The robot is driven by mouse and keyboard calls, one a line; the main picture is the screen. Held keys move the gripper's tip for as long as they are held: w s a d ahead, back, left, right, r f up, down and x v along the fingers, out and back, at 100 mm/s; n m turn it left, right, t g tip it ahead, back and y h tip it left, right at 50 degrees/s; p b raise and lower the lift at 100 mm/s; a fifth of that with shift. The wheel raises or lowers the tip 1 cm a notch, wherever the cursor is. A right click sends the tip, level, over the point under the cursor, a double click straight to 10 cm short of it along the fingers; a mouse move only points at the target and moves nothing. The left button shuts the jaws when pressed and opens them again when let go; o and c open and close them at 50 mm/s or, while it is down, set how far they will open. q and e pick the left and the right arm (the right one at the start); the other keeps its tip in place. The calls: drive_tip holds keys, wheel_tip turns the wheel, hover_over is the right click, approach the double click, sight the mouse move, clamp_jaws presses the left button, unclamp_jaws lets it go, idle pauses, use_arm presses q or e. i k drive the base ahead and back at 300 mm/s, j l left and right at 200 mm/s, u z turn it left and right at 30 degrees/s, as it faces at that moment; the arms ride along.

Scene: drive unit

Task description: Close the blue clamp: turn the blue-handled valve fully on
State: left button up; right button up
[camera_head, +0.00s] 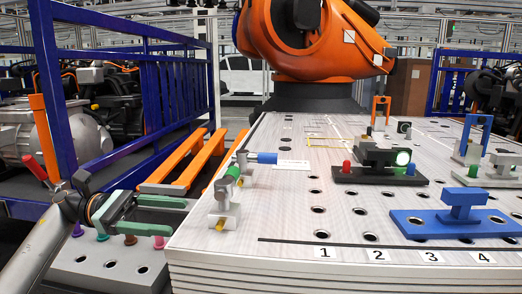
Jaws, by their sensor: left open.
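The blue-handled valve is a small silver clamp near the table's left edge; its blue handle (266,157) points right, roughly level above the tabletop. A similar clamp with a green handle (233,173) stands just in front of it. My left gripper (166,215) is at the lower left, beside the table edge and over a grey box. Its two fingers are apart with nothing between them. It is clear of the blue handle, to its left and nearer to me. My right gripper is not in view.
The grey box (88,270) with coloured knobs stands left of the table (270,215). A blue fixture (450,222) and a black fixture with a lit lens (375,177) stand on the right. An orange robot arm (300,45) is behind. Orange rails (190,165) and a blue fence (170,90) are at left.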

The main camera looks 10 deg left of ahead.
sight(243, 158)
drive_tip(key=i, duration=1.1)
